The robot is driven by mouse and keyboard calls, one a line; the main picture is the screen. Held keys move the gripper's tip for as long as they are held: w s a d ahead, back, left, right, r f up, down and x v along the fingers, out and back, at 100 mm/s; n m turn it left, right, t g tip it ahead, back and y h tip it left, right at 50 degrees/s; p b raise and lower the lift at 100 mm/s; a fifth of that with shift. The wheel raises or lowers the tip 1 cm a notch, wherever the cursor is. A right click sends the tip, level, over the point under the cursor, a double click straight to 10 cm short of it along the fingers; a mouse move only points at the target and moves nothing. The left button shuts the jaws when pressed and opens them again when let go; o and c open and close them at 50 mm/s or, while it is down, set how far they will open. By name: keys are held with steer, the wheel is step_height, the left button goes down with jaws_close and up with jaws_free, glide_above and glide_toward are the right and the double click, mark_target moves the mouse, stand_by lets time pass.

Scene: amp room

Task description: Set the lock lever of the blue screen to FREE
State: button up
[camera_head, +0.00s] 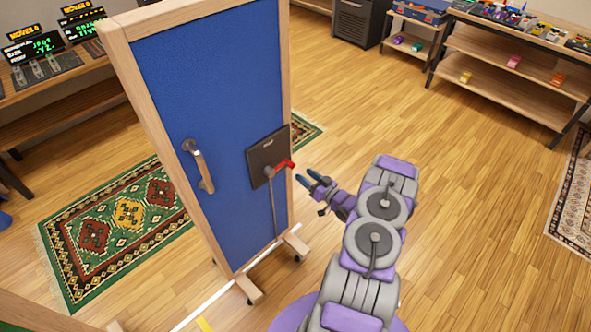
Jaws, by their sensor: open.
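The blue screen (205,75) is a tall blue panel in a light wood frame, upright on feet with casters, left of centre. A dark lock plate (263,152) sits on its right side. A lever with a red end (284,164) sticks out from the plate to the right, about level. Any lettering on the plate is too small to read. A grey rod (273,208) runs down from the plate. My gripper (312,178) is open and empty, just right of the red lever end and apart from it.
A wood and metal handle (199,165) is on the screen's left side. A green patterned rug (75,245) lies behind the screen. Shelves with small items (510,55) stand at the back right. The wooden floor (480,200) to the right is clear.

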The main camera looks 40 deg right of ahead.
mark_target(295, 167)
steer(key=w, duration=0.3)
steer(key=w+a+b, duration=0.1)
steer(key=w, duration=0.1)
steer(key=shift+w, duration=0.3)
steer(key=shift+w+d, duration=0.15)
steer(key=shift+w, duration=0.35)
steer(key=shift+r, duration=0.1)
steer(key=shift+c, duration=0.4)
jaws_close()
